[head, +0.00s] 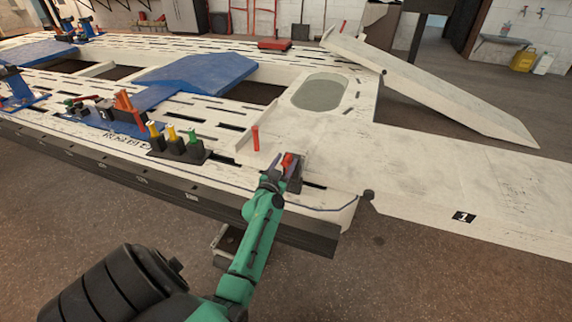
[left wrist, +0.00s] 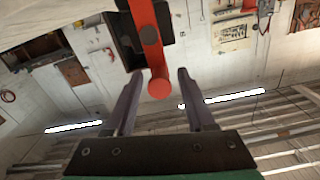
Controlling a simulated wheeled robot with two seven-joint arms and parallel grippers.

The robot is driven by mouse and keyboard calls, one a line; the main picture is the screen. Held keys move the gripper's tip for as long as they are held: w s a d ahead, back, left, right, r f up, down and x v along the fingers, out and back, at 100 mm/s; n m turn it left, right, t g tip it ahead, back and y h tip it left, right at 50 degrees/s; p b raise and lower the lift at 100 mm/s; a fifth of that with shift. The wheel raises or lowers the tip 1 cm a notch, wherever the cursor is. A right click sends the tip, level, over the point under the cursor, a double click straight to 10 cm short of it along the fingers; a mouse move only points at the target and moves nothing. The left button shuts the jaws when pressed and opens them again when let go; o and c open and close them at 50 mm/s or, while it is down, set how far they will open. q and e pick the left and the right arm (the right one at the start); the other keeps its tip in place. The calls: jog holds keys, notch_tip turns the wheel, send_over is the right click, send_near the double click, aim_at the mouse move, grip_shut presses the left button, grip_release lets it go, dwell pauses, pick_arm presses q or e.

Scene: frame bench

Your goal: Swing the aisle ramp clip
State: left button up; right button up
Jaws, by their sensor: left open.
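The clip has a red lever (head: 288,160) in a dark bracket (head: 296,178) on the bench's near edge, beside the ramp. In the left wrist view the red lever (left wrist: 141,18) comes down from the top, ending in a round red tip. The dark bracket (left wrist: 124,42) is behind it. My left gripper (head: 273,180) is right at the clip; in the left wrist view its fingers (left wrist: 158,74) are apart, with the lever's tip between them and gaps on both sides. The aisle ramp (head: 470,190), marked 1, slopes off to the right. My right gripper is not in view.
A second ramp (head: 430,85) lies further back. On the white frame bench (head: 330,135), a red post (head: 255,138) stands left of the clip. A dark holder (head: 185,154) with yellow and green pieces is further left. The floor (head: 400,270) in front is clear.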

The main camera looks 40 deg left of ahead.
pick_arm(q)
jog(key=shift+w, duration=0.2)
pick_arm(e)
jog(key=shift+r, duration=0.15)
pick_arm(q)
grip_shut()
